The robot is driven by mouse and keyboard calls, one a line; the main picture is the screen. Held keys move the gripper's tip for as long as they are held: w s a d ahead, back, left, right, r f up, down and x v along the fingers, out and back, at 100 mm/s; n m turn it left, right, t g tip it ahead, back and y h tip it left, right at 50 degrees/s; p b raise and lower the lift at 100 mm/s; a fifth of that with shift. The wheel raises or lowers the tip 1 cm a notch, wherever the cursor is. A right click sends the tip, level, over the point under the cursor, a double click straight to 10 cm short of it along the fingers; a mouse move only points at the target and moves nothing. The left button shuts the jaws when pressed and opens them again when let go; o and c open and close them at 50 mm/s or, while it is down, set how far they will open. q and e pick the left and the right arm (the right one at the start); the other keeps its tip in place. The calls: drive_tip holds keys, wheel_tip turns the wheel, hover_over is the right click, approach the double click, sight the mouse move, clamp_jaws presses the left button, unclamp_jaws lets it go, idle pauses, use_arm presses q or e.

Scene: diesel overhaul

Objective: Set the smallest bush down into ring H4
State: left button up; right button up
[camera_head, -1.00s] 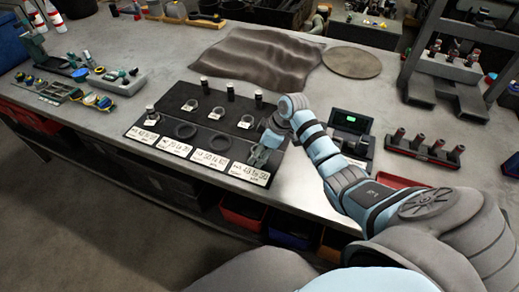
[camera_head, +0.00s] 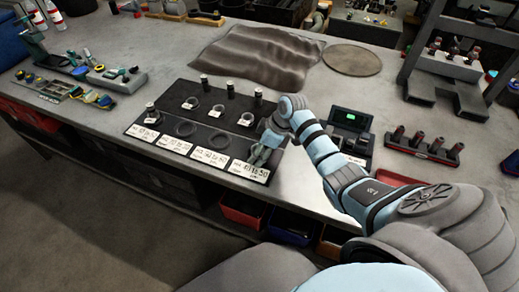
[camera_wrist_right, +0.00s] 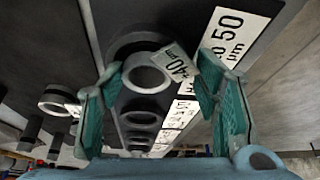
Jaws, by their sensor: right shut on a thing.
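My right gripper (camera_head: 262,155) is over the front right part of the black board (camera_head: 172,101), near the rightmost card. In the right wrist view it is shut on a pale grey bush (camera_wrist_right: 147,78) with a white tag (camera_wrist_right: 178,65) that seems to read +40. A dark ring (camera_wrist_right: 128,44) lies below and partly behind the bush. I cannot tell whether the bush touches it. Two dark rings (camera_head: 186,129) and (camera_head: 219,139) show left of the gripper. My left gripper is not in view.
Three tagged bushes (camera_head: 190,104), (camera_head: 217,111) and (camera_head: 245,119) sit in a row on the board. Dark pins (camera_head: 230,88) stand behind them. A device with a green display (camera_head: 350,118) and a red rack (camera_head: 422,151) stand to the right.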

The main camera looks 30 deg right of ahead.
drive_tip(key=o, duration=1.2)
drive_tip(key=v, duration=1.2)
drive_tip(key=shift+a, duration=0.1)
